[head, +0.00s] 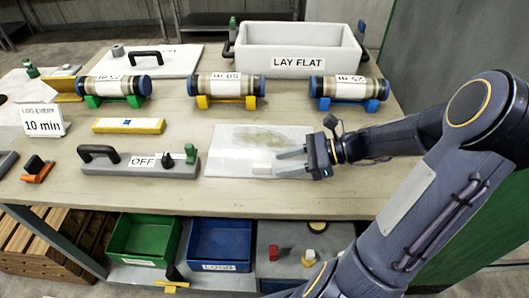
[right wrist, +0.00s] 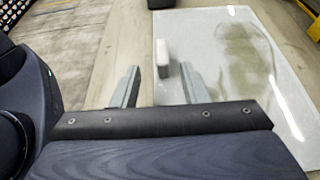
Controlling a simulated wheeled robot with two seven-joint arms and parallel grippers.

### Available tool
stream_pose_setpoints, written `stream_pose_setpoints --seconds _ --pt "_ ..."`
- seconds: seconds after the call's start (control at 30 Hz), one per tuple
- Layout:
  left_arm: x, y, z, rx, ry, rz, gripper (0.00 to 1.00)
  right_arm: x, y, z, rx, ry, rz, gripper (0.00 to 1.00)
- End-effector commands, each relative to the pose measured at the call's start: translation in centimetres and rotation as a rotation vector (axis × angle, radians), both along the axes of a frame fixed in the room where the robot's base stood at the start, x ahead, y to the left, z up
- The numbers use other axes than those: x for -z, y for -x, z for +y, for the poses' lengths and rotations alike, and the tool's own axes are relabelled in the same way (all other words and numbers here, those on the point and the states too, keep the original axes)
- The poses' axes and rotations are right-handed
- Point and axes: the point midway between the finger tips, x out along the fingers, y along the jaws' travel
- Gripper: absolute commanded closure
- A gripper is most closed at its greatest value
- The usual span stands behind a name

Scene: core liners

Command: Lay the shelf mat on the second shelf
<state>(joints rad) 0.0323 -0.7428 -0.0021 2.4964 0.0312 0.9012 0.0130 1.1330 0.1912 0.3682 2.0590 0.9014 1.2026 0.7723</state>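A pale, thin sheet with a greenish smudge, which looks like the shelf mat (head: 228,160), lies flat on the table near its front edge. A small white block (head: 262,167) sits on its front right part. My right gripper (head: 277,164) is open just right of this block, its two grey fingers apart. In the right wrist view the block (right wrist: 162,58) stands ahead of the gap between the fingers, and the mat (right wrist: 270,75) spreads to the right. Whether the fingers touch the block or mat cannot be told. My left gripper is not in view.
A shelf (head: 285,268) under the table bears a green bin (head: 142,240), a blue bin (head: 220,245) and small items. An OFF-labelled grey bar (head: 125,165) lies left of the mat. Three core tubes on cradles and a white LAY FLAT tray (head: 297,40) stand behind.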

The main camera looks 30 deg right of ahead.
Motion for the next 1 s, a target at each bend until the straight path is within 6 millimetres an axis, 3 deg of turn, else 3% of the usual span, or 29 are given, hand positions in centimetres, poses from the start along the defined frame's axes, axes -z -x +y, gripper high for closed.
stream_pose_setpoints --seconds 0.4,0.7,1.0 --pt "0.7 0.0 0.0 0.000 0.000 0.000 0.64 1.9 -3.0 4.3 -0.005 0.001 0.001 0.60" --pt "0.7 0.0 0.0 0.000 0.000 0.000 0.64 2.0 -3.3 4.8 -0.003 0.005 0.000 0.60" --pt "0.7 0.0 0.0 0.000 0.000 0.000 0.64 2.0 -3.3 4.7 -0.004 0.005 -0.001 0.98"
